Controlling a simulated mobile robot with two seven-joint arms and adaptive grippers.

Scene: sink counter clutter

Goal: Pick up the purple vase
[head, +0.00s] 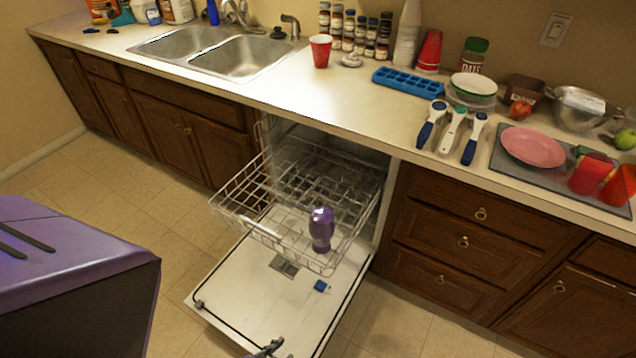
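The purple vase (321,229) is glossy, with a wide rounded upper part and a narrower lower part. It stands roughly upright at the front right of the pulled-out wire dishwasher rack (250,228). Rack wires are close around its lower part.
The open dishwasher door (235,296) lies low in front, with a small blue item (321,286) on it. The counter (385,118) above holds a red cup (320,50), a blue tray (408,82), several utensils and a pink plate (533,147). Floor (400,325) right of the door is clear.

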